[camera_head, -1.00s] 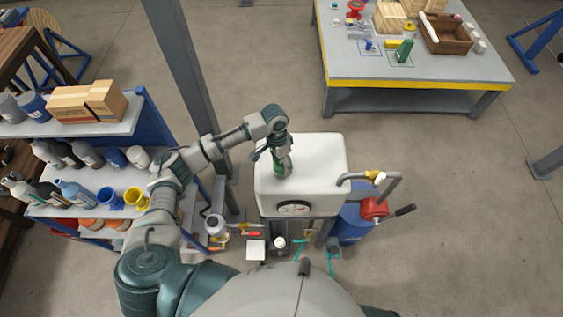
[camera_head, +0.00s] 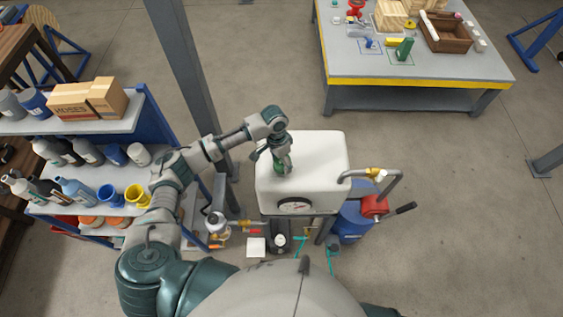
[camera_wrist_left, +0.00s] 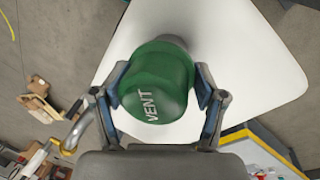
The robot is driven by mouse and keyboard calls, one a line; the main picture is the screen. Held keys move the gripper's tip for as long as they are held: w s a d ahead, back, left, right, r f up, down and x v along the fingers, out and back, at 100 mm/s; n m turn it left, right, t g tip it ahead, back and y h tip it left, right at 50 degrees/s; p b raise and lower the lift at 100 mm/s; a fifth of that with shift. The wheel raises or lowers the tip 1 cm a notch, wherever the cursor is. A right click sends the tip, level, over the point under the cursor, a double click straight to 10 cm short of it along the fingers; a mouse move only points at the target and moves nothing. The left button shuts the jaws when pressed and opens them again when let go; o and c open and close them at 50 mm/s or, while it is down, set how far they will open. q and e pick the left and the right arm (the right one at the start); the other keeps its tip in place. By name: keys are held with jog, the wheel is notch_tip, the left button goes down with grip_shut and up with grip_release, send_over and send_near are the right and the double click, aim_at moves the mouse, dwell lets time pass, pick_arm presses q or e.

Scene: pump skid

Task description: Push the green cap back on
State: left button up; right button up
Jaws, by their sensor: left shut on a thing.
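The green cap (camera_wrist_left: 155,82), marked VENT, fills the middle of the left wrist view. In the head view the green cap (camera_head: 280,168) shows small at the top of the white tank (camera_head: 325,165). My left gripper (camera_head: 281,164) points down over the tank. In the left wrist view my left gripper (camera_wrist_left: 160,88) has a finger against each side of the cap and is shut on it. The cap is at the tank's white top; its lower edge and whatever is under it are hidden. My right gripper is not in view.
A gauge (camera_head: 295,207) is on the tank's front. A shelf of bottles (camera_head: 75,207) is on the left, beside a grey post (camera_head: 185,70). A workbench (camera_head: 415,68) stands at the back right.

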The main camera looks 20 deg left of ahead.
pick_arm(q)
jog(key=shift+s+f, duration=0.1)
jog(key=shift+f, duration=0.05)
jog(key=o, duration=1.5)
jog(key=shift+d, duration=0.1)
jog(key=r, duration=0.4)
jog(key=w+a+r, duration=0.1)
jog(key=r, duration=0.2)
jog(key=w+r, duration=0.1)
jog(key=r, duration=0.3)
jog(key=shift+a+r, duration=0.35)
jog(key=shift+s+f, duration=0.1)
